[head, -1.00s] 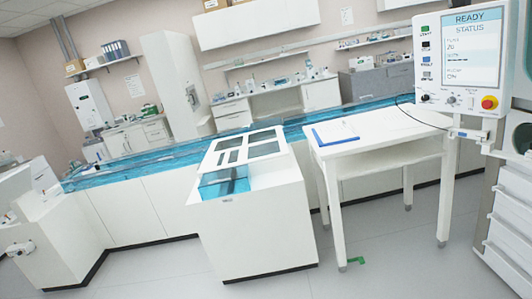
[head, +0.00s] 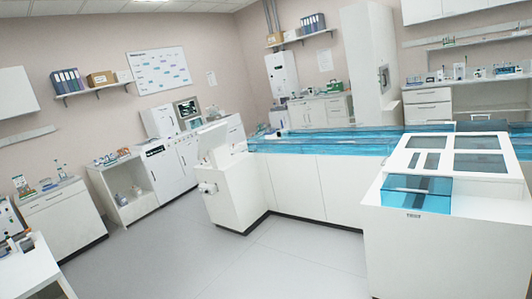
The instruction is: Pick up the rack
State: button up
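I cannot make out the rack for certain in this view. Small items (head: 50,184) stand on a low white cabinet at the left, too small to tell whether a rack is among them. Small bottles and dark items (head: 20,240) are on a white table at the lower left, cut off by the picture edge. My gripper is not in view.
A long water-filled tank (head: 330,142) runs across the middle right. A white cabinet (head: 420,250) with a blue-topped opening (head: 416,191) stands at the right front. A white unit (head: 225,185) stands at the tank's left end. The grey floor (head: 215,265) is clear.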

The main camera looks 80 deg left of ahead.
aim_at(125, 155)
jog(key=u, duration=1.25)
jog(key=i, duration=0.15)
jog(key=u, duration=2.4)
jog(key=i, duration=5.95)
jog(key=z, duration=0.05)
